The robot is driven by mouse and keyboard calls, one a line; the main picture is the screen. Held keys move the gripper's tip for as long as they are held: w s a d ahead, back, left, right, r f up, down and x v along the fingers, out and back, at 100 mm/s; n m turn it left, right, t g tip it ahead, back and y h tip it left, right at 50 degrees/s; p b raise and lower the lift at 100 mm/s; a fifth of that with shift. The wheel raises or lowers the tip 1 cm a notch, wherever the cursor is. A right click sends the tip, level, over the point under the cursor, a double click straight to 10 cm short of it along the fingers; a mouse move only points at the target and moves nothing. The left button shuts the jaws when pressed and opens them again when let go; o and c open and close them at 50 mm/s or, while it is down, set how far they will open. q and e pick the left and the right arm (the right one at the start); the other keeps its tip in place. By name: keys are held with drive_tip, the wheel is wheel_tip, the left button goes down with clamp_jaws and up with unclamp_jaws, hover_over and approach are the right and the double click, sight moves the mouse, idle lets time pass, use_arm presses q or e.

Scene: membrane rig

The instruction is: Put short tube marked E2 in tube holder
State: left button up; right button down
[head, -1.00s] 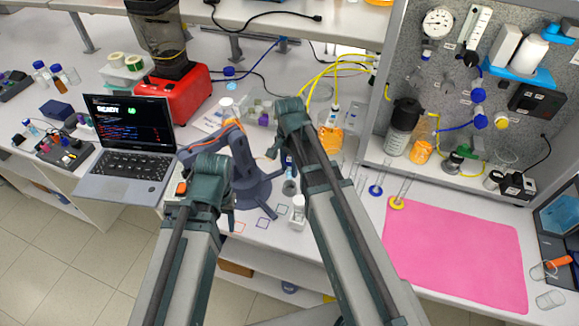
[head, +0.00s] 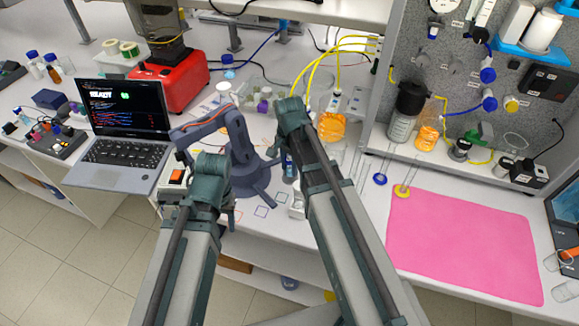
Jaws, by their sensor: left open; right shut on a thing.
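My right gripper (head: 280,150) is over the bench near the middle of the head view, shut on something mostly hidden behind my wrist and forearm. A narrow dark-blue tube-like piece (head: 289,166) shows just beside that forearm. I cannot tell whether it is in the jaws or standing on the bench. No E2 marking is readable. A small white block (head: 297,206), possibly the tube holder, stands below it, partly covered by my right arm. My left gripper (head: 193,157) is open at the bench's front edge, its fingers mostly hidden by my wrist.
A grey-blue small robot arm (head: 240,150) stands between my arms. A laptop (head: 125,135) and red machine (head: 172,85) are to the left. Two stands with thin rods, blue-based (head: 380,179) and yellow-based (head: 401,191), are right of my arm. The pink mat (head: 460,245) is clear.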

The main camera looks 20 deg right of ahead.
drive_tip(key=shift+s+a+f, duration=0.1)
drive_tip(key=shift+s+f, duration=0.15)
drive_tip(key=shift+s, duration=0.1)
drive_tip(key=shift+c, duration=2.2)
unclamp_jaws()
drive_tip(key=shift+s, duration=0.1)
drive_tip(key=shift+w+r+p, duration=0.25)
drive_tip(key=shift+r+p, duration=0.35)
drive_tip(key=shift+p, duration=0.15)
wheel_tip(320, 180, up, 13)
drive_tip(key=p, duration=1.3)
drive_tip(key=shift+w, duration=0.1)
drive_tip(key=s+a+f+n+b, duration=0.3)
drive_tip(key=s+n, duration=0.1)
drive_tip(key=n, duration=0.1)
drive_tip(key=s+a+f+n+b, duration=0.3)
drive_tip(key=s+n+b, duration=0.1)
drive_tip(key=s, duration=0.1)
drive_tip(key=s+a+f+n+h+b, duration=0.1)
drive_tip(key=s+a+f+n+b, duration=0.2)
drive_tip(key=s+a+f+n, duration=0.1)
drive_tip(key=shift+s+n, duration=0.5)
drive_tip(key=shift+n, duration=0.3)
drive_tip(key=shift+a, duration=0.1)
